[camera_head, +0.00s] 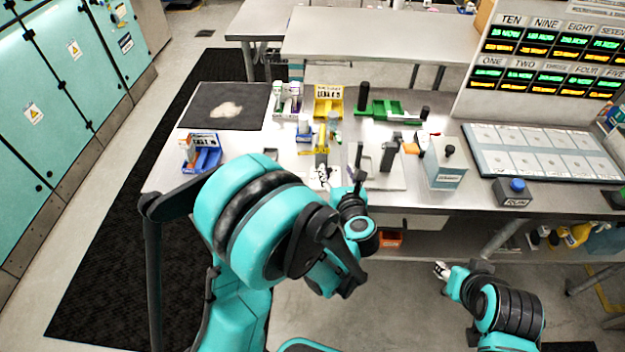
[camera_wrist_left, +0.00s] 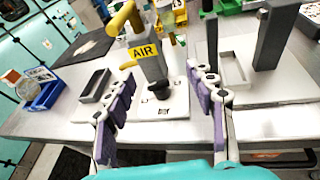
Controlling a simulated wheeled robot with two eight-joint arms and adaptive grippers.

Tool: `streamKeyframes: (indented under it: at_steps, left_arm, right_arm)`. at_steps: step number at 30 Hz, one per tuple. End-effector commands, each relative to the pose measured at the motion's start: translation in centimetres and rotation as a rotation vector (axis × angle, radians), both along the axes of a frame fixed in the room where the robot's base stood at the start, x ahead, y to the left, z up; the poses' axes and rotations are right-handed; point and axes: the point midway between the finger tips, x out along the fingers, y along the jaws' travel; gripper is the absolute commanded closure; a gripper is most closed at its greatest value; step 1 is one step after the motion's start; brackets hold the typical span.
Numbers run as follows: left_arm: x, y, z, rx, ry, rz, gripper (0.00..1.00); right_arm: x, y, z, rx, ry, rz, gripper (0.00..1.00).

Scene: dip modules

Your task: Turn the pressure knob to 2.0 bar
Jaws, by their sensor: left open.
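The air unit (camera_wrist_left: 150,62) stands in the middle of the left wrist view as a grey block with a yellow AIR label and a yellow handle (camera_wrist_left: 122,18). A dark knob-like part (camera_wrist_left: 159,88) sits low on its front; its setting is too small to read. My left gripper (camera_wrist_left: 160,74) is open, its purple-padded fingers on either side of the unit's front and apart from the knob. In the head view, my left gripper (camera_head: 322,178) is at the bench's front edge and partly hides the unit. My right gripper (camera_head: 441,269) hangs low, away from the bench.
A blue bin (camera_head: 207,158) stands left on the bench (camera_head: 245,145). A grey tray (camera_wrist_left: 95,85) lies left of the air unit, and dark upright posts (camera_wrist_left: 275,38) stand to its right. A grey box with a black knob (camera_head: 445,172) and a RUN button box (camera_head: 514,192) are farther right.

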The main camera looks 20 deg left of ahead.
Motion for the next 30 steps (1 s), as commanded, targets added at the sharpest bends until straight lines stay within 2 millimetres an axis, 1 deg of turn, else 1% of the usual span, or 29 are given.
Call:
streamKeyframes:
  at_steps: [1,3,6,8,15,19,24,30]
  left_arm:
    - [-0.5,-0.1,-1.5,-0.052,0.019,0.034,0.45]
    - [-1.1,-0.1,-3.1,-0.105,0.039,0.072,0.45]
    - [-1.2,0.1,-4.2,-0.136,0.051,0.098,0.45]
    - [-0.7,0.5,-4.5,-0.139,0.053,0.101,0.45]
    - [2.5,2.5,-6.0,-0.136,0.051,0.099,0.45]
    - [3.8,3.2,-6.6,-0.135,0.051,0.098,0.45]
    - [4.6,3.7,-6.9,-0.134,0.052,0.097,0.45]
    - [4.7,3.7,-6.8,-0.133,0.051,0.095,0.45]
  right_arm:
    - [0.0,0.0,0.1,0.000,0.000,0.000,0.60]
    - [0.0,0.0,0.1,0.000,0.000,0.000,0.60]
    - [0.0,0.0,0.0,0.000,0.000,0.000,0.60]
    - [0.0,0.0,-0.1,0.000,0.000,0.000,0.60]
    - [0.0,0.0,-1.0,0.000,0.000,0.000,0.60]
    - [0.0,0.0,-1.3,0.000,0.000,0.000,0.60]
    - [0.0,0.0,-1.4,0.000,0.000,0.000,0.60]
    - [0.0,0.0,-1.4,0.000,0.000,0.000,0.60]
